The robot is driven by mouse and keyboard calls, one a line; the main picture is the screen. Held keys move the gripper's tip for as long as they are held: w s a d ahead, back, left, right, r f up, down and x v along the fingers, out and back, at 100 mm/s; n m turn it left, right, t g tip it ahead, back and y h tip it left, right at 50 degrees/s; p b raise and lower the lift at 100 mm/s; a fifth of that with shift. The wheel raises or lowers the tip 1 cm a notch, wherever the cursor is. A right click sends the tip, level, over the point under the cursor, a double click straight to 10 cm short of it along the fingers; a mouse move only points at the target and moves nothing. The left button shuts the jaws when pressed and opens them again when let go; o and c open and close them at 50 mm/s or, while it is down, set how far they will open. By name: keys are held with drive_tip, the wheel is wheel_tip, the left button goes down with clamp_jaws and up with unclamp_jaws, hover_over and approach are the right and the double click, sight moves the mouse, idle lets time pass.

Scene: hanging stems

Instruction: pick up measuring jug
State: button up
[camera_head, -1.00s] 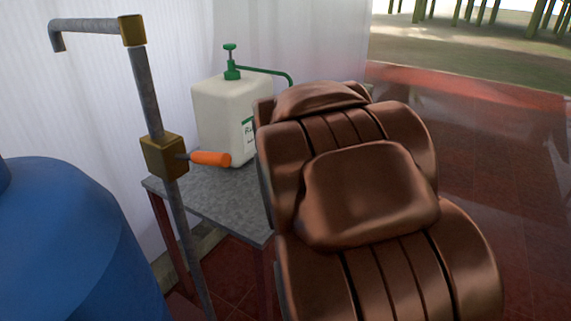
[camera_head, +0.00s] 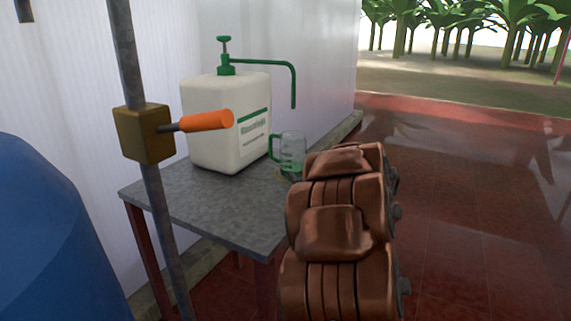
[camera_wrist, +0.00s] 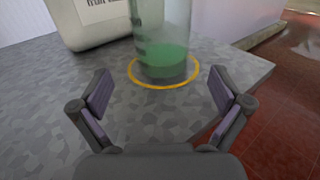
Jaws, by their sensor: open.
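The measuring jug (camera_head: 291,150) is clear with a green handle on its left side. It stands upright on the grey table (camera_head: 200,205), below the end of the green pump spout. In the wrist view the jug (camera_wrist: 163,50) shows green at its bottom and stands inside a yellow ring (camera_wrist: 140,82) on the tabletop; its top is out of that view. My gripper (camera_wrist: 160,95) is open and empty, with its fingers apart just short of the jug. In the head view my arm hides the gripper.
A white canister (camera_head: 228,120) with a green pump stands on the table left of the jug. A pipe with an orange-handled valve (camera_head: 145,133) rises in front of the table. A blue barrel (camera_head: 35,240) is at far left. Red tiled floor (camera_head: 470,200) lies open to the right.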

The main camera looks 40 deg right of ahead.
sight(299, 166)
drive_tip(key=x, duration=0.6)
drive_tip(key=shift+d, duration=0.15)
drive_tip(key=shift+b+x, duration=0.35)
drive_tip(key=shift+x, duration=1.9)
drive_tip(key=shift+w+d, duration=0.2)
drive_tip(key=shift+w, duration=0.35)
drive_tip(key=c, duration=1.2)
drive_tip(key=shift+o, duration=0.2)
